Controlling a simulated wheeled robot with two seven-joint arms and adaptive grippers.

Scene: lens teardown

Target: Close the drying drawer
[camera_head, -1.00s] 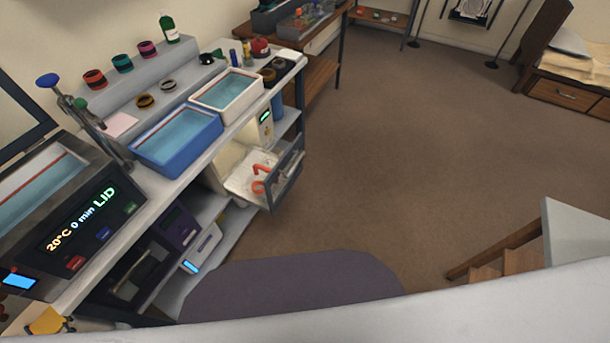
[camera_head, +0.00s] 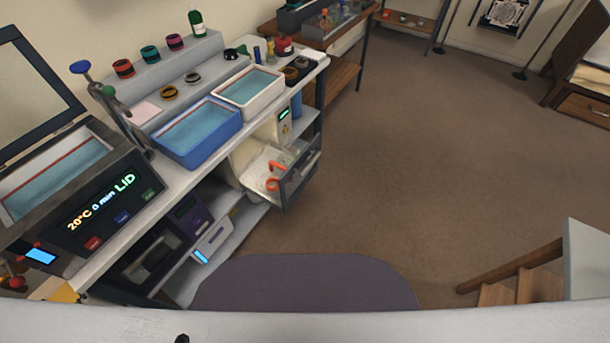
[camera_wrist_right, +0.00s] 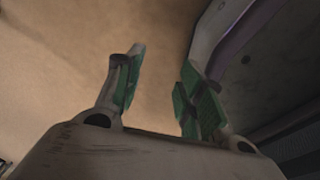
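The drying drawer (camera_head: 302,182) stands pulled out of the white drying cabinet (camera_head: 284,128) under the bench, in the head view. It has a dark front frame and a pale inside, with orange-red pieces (camera_head: 273,184) lying in it. My right gripper (camera_wrist_right: 160,85) shows only in the right wrist view. Its two green-padded fingers are apart with nothing between them, above a brown surface. The drawer cannot be made out in that wrist view, and the gripper's distance from it cannot be told. My left gripper is in neither view.
The bench (camera_head: 180,186) carries a blue tray (camera_head: 215,142), a white tray (camera_head: 275,103) and a lidded bath with a lit panel (camera_head: 110,203). A purple-grey mat (camera_head: 300,283) lies on the floor. Wooden steps (camera_head: 520,288) stand at right.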

